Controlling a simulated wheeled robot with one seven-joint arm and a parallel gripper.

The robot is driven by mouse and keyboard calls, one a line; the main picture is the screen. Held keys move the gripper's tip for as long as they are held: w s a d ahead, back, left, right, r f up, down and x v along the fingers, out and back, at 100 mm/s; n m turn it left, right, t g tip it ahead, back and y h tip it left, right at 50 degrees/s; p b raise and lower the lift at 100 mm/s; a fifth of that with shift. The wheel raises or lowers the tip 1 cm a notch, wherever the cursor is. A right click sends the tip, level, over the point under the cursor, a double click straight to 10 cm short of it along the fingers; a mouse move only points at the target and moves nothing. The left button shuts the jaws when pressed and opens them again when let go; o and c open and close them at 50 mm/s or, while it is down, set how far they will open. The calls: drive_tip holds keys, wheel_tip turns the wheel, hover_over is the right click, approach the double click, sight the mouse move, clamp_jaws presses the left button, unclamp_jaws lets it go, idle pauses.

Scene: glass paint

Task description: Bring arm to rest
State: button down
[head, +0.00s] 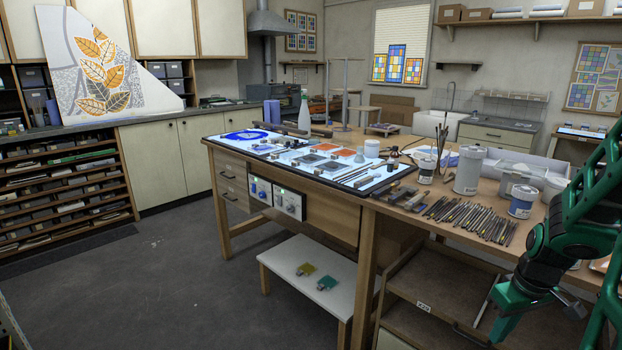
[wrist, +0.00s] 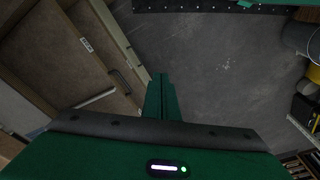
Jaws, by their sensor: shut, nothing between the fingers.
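My green and black arm (head: 560,240) is folded at the right edge of the head view, in front of the workbench. My gripper (wrist: 161,80) shows in the wrist view with its two green fingers together, shut and empty. It hangs over the dark grey floor, beside a wooden drawer unit. In the head view the green end of the arm points down at the lower right, and the fingertips are hard to make out there.
The wooden workbench (head: 400,205) carries a lit glass panel, brushes, jars and paint tins. Below it are a low white table (head: 316,259) with two small coloured pieces and open wooden drawers (head: 432,284). The grey floor (head: 150,275) at left is clear.

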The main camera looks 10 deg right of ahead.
drive_tip(key=s+a+r+m+g, duration=0.1)
drive_tip(key=s+a+r+m, duration=0.6)
drive_tip(key=s+r, duration=0.4)
drive_tip(key=s+a, duration=0.1)
drive_tip(key=s, duration=0.2)
drive_tip(key=shift+s+r+g, duration=0.15)
drive_tip(key=shift+r+g, duration=0.1)
drive_tip(key=shift+g, duration=0.05)
drive_tip(key=shift+a, duration=0.1)
